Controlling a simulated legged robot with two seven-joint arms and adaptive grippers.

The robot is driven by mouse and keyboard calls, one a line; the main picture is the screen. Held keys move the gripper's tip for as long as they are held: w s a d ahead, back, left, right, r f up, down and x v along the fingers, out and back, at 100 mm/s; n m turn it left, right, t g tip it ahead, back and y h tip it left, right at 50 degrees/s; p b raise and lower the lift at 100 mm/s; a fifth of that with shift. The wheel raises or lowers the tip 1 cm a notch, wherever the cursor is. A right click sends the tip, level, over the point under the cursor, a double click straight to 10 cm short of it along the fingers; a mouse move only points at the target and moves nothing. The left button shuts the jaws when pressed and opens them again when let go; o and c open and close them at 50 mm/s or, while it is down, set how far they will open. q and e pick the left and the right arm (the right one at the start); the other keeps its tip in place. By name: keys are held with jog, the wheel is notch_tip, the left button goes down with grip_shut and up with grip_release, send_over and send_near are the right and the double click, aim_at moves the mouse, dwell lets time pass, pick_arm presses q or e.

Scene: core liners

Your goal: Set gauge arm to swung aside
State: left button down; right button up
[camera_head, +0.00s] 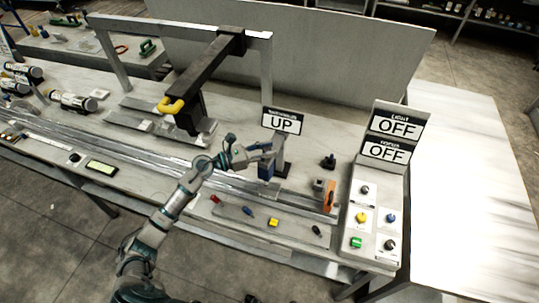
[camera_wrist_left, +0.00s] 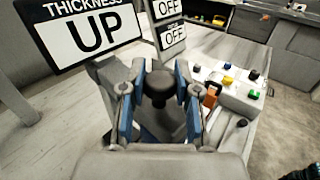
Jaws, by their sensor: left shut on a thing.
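The thickness sign (camera_head: 282,122), reading UP, stands on the bench at a dark post (camera_head: 283,160); it also shows large in the left wrist view (camera_wrist_left: 88,32). My left gripper (camera_head: 268,162) is just below and left of the sign, beside the post. In the left wrist view my left gripper (camera_wrist_left: 158,95) has its blue fingers on both sides of a black knob (camera_wrist_left: 158,82) and is shut on it. The fingers and wrist hide the knob's lower part and much of the gauge. I cannot tell the gauge arm apart clearly. My right gripper is not in view.
A control panel (camera_head: 363,220) with coloured knobs stands at right, under two signs reading OFF (camera_head: 395,127). An orange lever (camera_head: 329,196) and small coloured pieces (camera_head: 273,222) lie along the front. A black overhead arm with a yellow handle (camera_head: 171,104) stands at left.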

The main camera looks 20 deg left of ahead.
pick_arm(q)
jog(key=shift+w+a+r, duration=0.1)
jog(key=shift+a+r, duration=0.05)
jog(key=shift+r, duration=0.1)
jog(key=c, duration=1.1)
grip_release()
jog(key=shift+o, duration=1.4)
jog(key=shift+w+f, duration=0.1)
jog(key=shift+f, duration=0.1)
jog(key=shift+s+a, duration=0.3)
jog(key=shift+s, duration=0.05)
jog(key=v, duration=1.1)
jog(key=shift+a, duration=0.1)
